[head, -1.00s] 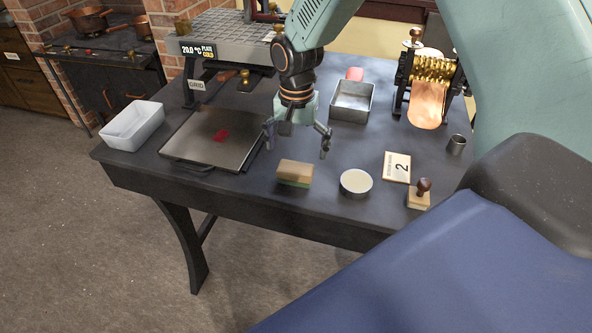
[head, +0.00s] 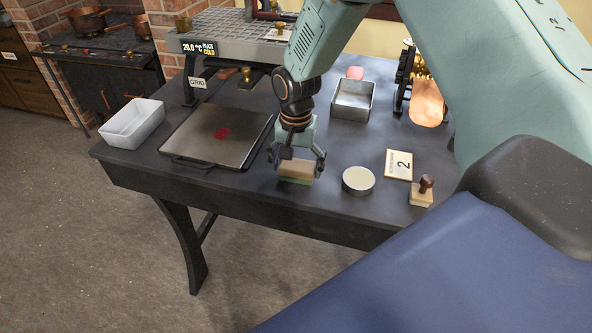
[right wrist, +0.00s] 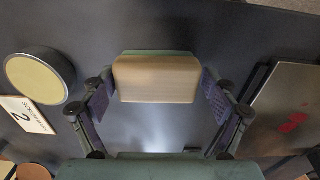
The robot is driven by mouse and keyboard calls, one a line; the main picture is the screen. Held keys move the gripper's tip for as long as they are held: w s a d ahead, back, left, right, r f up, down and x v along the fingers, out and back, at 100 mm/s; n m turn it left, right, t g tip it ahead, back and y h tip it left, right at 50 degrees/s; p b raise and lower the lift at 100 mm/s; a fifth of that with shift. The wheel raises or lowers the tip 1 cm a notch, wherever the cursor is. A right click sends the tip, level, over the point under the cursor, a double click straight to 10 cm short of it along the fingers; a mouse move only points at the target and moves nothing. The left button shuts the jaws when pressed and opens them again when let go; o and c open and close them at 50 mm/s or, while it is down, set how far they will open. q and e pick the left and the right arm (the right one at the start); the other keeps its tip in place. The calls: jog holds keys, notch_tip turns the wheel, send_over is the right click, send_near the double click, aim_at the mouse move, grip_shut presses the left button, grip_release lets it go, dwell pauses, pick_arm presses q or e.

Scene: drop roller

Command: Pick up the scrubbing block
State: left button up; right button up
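The scrubbing block (head: 297,170), tan on top with a green layer beneath, lies near the front edge of the dark table. My right gripper (head: 297,160) is right above it, with its fingers spread to either side. In the right wrist view the block (right wrist: 156,80) sits between the two open finger pads (right wrist: 158,98), with a gap on each side. No contact shows. My left gripper is not in view.
A round tin (head: 358,181) stands just right of the block, with a card marked 2 (head: 399,165) and a wooden stamp (head: 422,191) beyond. A flat metal plate (head: 215,137) with a red mark lies to the left. A white tub (head: 133,124) and a metal tray (head: 352,100) stand farther off.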

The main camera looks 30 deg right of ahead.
aim_at(298, 164)
jog(key=shift+s+d, duration=0.1)
jog(key=shift+d, duration=0.15)
jog(key=c, duration=0.4)
jog(key=shift+a, duration=0.1)
jog(key=c, duration=0.3)
jog(key=shift+r, duration=0.1)
notch_tip(298, 164, up, 10)
jog(key=shift+f+p, duration=0.1)
jog(key=shift+p, duration=0.65)
jog(key=shift+c, duration=0.2)
